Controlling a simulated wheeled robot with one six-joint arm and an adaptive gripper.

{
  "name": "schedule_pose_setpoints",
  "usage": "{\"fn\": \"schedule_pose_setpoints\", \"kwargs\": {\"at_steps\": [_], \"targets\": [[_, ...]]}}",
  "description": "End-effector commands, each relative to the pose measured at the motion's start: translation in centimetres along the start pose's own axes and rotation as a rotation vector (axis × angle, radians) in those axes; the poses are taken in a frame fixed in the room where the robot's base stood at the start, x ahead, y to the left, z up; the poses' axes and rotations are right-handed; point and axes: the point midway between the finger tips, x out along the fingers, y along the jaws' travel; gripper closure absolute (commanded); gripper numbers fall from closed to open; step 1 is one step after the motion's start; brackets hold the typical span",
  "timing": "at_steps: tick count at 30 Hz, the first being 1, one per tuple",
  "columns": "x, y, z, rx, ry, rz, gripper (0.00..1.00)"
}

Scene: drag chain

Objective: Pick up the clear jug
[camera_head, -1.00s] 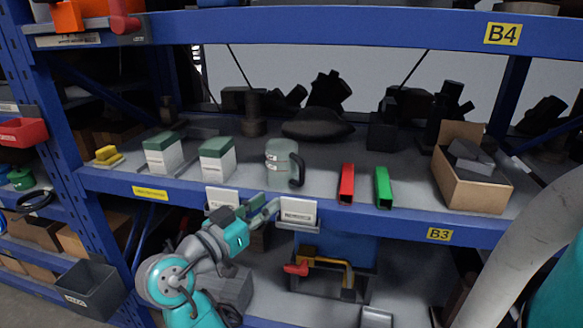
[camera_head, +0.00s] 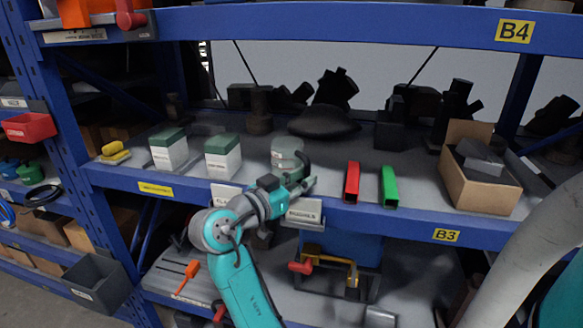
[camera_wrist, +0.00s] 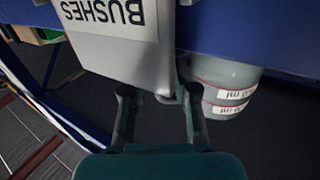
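The clear jug (camera_head: 286,150) stands upright on the shelf near its front edge. It is pale and see-through, with a dark handle at its right side. My gripper (camera_head: 306,184) is in front of the jug and hides its lower part. In the wrist view the jug (camera_wrist: 228,88) shows at the upper right with red lines and white ml labels, beside my fingers. My gripper (camera_wrist: 159,97) is open there, its two fingers apart, near a white BUSHES label holder (camera_wrist: 120,35). I see nothing held between the fingers.
White-and-green boxes (camera_head: 222,157) stand left of the jug. A red channel piece (camera_head: 351,182) and a green one (camera_head: 389,186) lie to its right. A cardboard box (camera_head: 480,190) is farther right. The blue shelf beam (camera_head: 400,222) and label holders run along the front.

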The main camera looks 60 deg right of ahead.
Motion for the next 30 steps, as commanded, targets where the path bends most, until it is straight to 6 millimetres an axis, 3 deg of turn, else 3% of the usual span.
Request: {"fn": "schedule_pose_setpoints", "kwargs": {"at_steps": [4, 12, 16, 30], "targets": [[1.5, 0.0, 0.0, 0.0, 0.0, 0.001, 0.71], [1.7, 0.0, 0.0, 0.0, 0.0, -0.001, 0.71], [1.7, 0.0, 0.0, 0.0, 0.0, -0.001, 1.0], [1.7, 0.0, 0.0, -0.001, 0.0, -0.001, 1.0]]}}
